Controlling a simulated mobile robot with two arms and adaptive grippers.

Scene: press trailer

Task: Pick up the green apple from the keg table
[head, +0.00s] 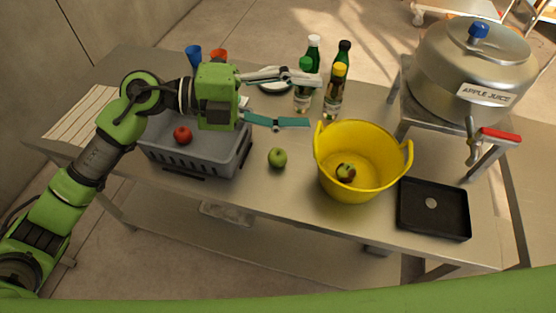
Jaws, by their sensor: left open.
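A green apple (277,158) sits on the bare steel table (285,203), between the grey crate and the yellow bucket. My left gripper (312,101) is open, its fingers pointing right over the back half of the table. In the picture it is above and slightly right of the green apple, with nothing clearly held. The upper finger overlaps a green-capped bottle. The steel keg (470,72), labelled "APPLE JUICE", stands on a metal stand at the right. My right gripper is not in view.
The grey crate (205,161) holds a red apple (182,135). The yellow bucket (330,150) holds another apple (345,172). Several bottles (334,95) and cups (193,55) stand behind. A black tray (415,222) lies front right. The table front is clear.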

